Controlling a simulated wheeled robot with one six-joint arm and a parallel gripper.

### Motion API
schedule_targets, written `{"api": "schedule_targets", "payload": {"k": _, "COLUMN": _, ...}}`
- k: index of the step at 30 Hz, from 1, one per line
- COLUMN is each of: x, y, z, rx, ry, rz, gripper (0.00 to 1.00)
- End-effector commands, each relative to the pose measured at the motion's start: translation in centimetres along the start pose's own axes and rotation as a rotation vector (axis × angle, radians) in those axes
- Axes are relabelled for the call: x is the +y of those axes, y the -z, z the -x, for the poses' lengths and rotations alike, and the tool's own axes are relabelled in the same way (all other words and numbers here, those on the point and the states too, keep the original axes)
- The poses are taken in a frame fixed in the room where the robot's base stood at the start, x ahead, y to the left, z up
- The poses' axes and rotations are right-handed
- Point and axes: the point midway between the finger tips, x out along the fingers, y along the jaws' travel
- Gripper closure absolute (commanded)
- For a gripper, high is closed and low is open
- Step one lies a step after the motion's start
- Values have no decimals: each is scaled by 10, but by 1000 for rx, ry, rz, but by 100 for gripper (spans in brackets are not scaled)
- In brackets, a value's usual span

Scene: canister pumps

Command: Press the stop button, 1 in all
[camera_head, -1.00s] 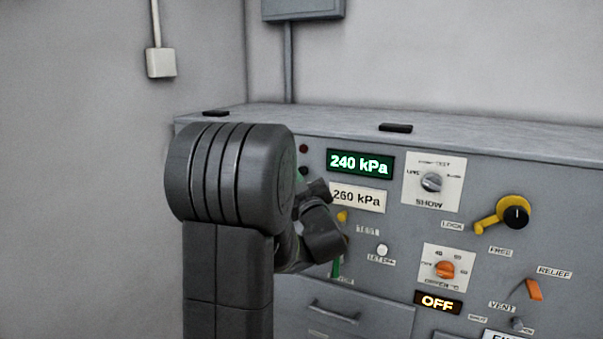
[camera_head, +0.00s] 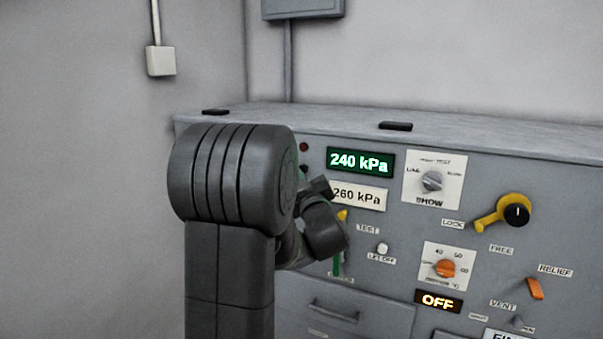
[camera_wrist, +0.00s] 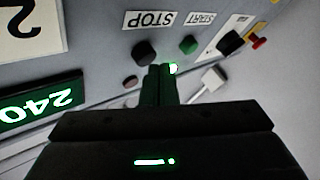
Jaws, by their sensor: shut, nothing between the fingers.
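The stop button (camera_wrist: 145,53) is a round dark button beside the upside-down STOP label (camera_wrist: 148,20) in the wrist view. My gripper (camera_wrist: 160,70) is shut and empty, with its fingertips just below and right of the stop button in that picture. I cannot tell how far the tips are from the panel; the button looks uncovered. A green start button (camera_wrist: 188,44) sits to the right, by the START label (camera_wrist: 200,18). In the head view my arm hides both buttons and most of the gripper.
A black knob (camera_wrist: 231,42) and a red knob (camera_wrist: 259,42) lie further right. The head view shows a green 240 kPa display (camera_head: 360,161) and a yellow lever (camera_head: 489,219).

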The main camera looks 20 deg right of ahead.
Motion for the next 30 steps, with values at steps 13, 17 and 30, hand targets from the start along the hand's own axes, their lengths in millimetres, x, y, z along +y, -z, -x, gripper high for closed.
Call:
{"api": "schedule_targets", "payload": {"k": 13, "x": 1, "y": 0, "z": -1, "rx": 1, "ry": 0, "rz": -1, "gripper": 100}}
{"api": "schedule_targets", "payload": {"k": 17, "x": 2, "y": -1, "z": -2, "rx": 1, "ry": 0, "rz": -1, "gripper": 100}}
{"api": "schedule_targets", "payload": {"k": 30, "x": 4, "y": -4, "z": -6, "rx": 1, "ry": 0, "rz": -1, "gripper": 100}}
